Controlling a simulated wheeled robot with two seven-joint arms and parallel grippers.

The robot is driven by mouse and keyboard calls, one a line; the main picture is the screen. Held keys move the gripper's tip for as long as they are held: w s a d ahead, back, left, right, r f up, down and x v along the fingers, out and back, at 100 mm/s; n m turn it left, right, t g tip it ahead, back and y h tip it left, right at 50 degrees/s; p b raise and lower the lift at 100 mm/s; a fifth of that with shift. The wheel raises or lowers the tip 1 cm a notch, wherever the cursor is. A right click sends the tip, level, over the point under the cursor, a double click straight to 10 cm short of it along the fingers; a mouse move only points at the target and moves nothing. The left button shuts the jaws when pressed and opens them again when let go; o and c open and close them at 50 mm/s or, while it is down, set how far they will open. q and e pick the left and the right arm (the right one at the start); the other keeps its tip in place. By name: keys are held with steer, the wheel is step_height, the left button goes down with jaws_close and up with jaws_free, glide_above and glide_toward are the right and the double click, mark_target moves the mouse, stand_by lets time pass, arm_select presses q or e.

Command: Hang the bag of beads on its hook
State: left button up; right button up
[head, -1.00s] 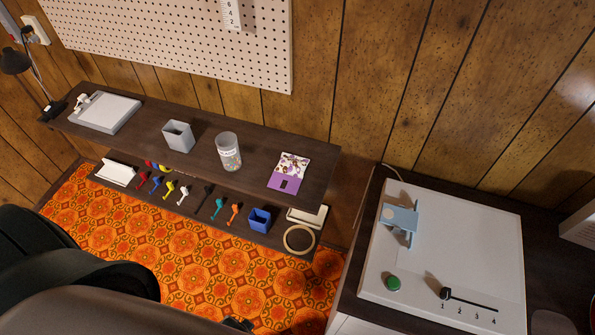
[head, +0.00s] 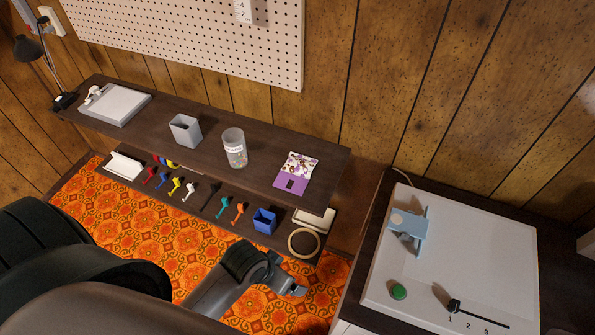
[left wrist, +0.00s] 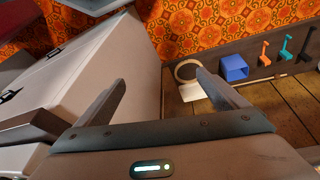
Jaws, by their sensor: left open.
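The bag of beads (head: 298,173) lies flat on the upper dark shelf (head: 215,162), near its right end. It is a small clear bag of mixed beads with a purple header that has a dark slot. My left gripper (head: 287,277) is open and empty, over the orange patterned surface, below and in front of the shelf and apart from the bag. Its two spread fingers also show in the left wrist view (left wrist: 165,95), with nothing between them. The pegboard (head: 200,35) is on the wall above; I cannot make out a hook in view. My right gripper is not in view.
A clear jar (head: 234,147), a grey cup (head: 185,131) and a grey tray (head: 115,105) stand on the upper shelf. Below are several coloured pieces, a blue box (head: 265,221) and a ring (head: 304,242). A white panel (head: 465,250) stands at right.

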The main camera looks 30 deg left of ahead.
arm_select(q)
steer(key=w+d+r+m+g+h, duration=0.15)
steer(key=w+d+r, duration=0.25)
steer(key=w+r, duration=0.8)
steer(key=w+a+r+n+g+y, duration=0.1)
steer(key=w+a+r+n, duration=0.1)
steer(key=w+a+r, duration=0.3)
steer(key=w+a+r+n+g+y, duration=0.1)
steer(key=w+a+r+n+y, duration=0.1)
steer(key=w+a+r, duration=0.3)
steer(key=a+r, duration=0.3)
steer(key=r, duration=0.3)
steer(key=shift+w+a+r, duration=0.15)
steer(key=shift+r, duration=0.25)
step_height(320, 180, down, 12)
steer(key=shift+f+p, duration=0.15)
steer(key=shift+p, duration=0.95)
steer(key=shift+w, duration=0.1)
